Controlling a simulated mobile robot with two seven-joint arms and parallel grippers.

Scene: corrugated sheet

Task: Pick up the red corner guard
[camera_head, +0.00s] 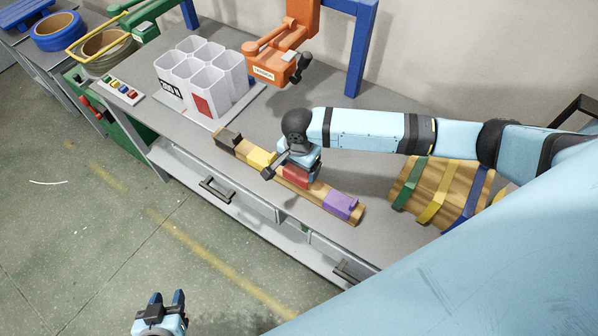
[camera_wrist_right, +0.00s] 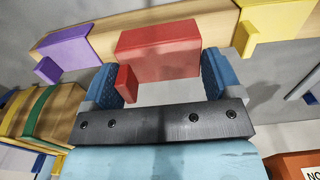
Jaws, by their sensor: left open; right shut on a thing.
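The red corner guard (camera_head: 297,177) is at the wooden bar (camera_head: 322,194), between the yellow and purple guards. In the right wrist view the red guard (camera_wrist_right: 158,50) sits between the two blue finger pads. My right gripper (camera_wrist_right: 162,82) is shut on it. In the head view the right gripper comes down over the guard and hides part of it. I cannot tell whether the guard still touches the bar. My left gripper (camera_head: 167,300) is open and empty, low in the head view, over the floor away from the bench.
A black guard (camera_head: 229,138), yellow guard (camera_head: 258,157) and purple guard (camera_head: 340,205) sit on the bar. White bins (camera_head: 205,80) stand behind left, an orange device (camera_head: 278,65) at the back. A strapped wooden bundle (camera_head: 437,190) lies right.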

